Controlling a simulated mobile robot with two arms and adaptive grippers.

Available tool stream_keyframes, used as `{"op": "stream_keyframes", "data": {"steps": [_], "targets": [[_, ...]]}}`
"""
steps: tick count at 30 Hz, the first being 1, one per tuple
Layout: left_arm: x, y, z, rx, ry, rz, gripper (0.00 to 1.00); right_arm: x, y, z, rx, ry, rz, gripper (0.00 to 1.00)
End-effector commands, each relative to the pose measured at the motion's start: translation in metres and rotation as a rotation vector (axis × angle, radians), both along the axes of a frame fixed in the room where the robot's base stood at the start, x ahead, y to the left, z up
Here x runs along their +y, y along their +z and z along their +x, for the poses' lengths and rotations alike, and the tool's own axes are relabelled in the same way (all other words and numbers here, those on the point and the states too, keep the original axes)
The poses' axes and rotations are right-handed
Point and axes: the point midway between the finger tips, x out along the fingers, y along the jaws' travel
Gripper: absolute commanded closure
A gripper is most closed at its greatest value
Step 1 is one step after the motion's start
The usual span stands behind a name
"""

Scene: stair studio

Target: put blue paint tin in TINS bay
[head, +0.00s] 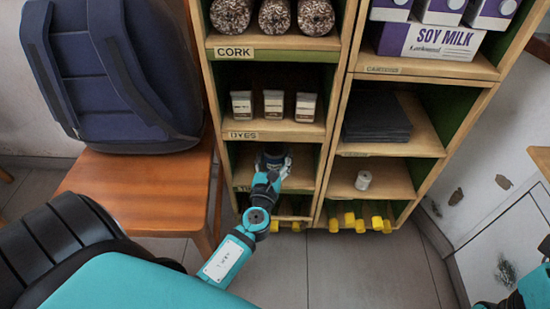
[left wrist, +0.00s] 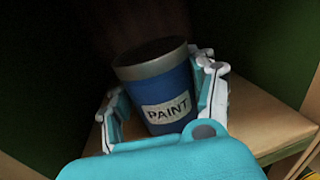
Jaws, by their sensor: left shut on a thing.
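The blue paint tin (left wrist: 168,94) has a grey rim and a white PAINT label. It stands slightly tilted in the left wrist view, between the fingers of my left gripper (left wrist: 163,88), which is shut on it. In the head view the tin (head: 273,157) shows small and dark inside the lower left bay (head: 303,168), below the DYES bay. My left gripper (head: 271,172) reaches into that bay from the front. The bay's label is mostly covered by my arm; only a first letter like T shows. Whether the tin touches the shelf board is hidden. My right gripper is not in view.
Small boxes (head: 273,105) stand in the DYES bay above, under the CORK bay with rolls (head: 275,16). To the right are dark folded sheets (head: 376,118) and a small white roll (head: 363,180). A backpack (head: 110,65) sits on a wooden chair (head: 150,190) at left.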

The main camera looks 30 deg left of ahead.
Motion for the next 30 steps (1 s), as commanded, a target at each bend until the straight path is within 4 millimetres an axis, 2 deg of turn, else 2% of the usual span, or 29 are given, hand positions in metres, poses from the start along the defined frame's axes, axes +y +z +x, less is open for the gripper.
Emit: {"op": "stream_keyframes", "data": {"steps": [6, 7, 12, 23, 30], "targets": [[0.000, -0.003, 0.000, -0.003, 0.000, 0.001, 0.91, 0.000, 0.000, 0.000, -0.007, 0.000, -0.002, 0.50], [0.000, -0.003, 0.000, 0.000, 0.000, 0.000, 0.40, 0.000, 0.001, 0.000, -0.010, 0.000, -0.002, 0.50], [0.000, -0.002, 0.000, 0.000, 0.000, 0.000, 0.18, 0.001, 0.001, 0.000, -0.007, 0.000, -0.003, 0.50], [0.000, 0.004, 0.000, -0.001, 0.000, -0.001, 0.18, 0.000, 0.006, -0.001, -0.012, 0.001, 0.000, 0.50], [-0.016, 0.000, -0.041, 0.004, -0.001, 0.001, 0.18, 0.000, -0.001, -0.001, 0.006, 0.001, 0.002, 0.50]]}}
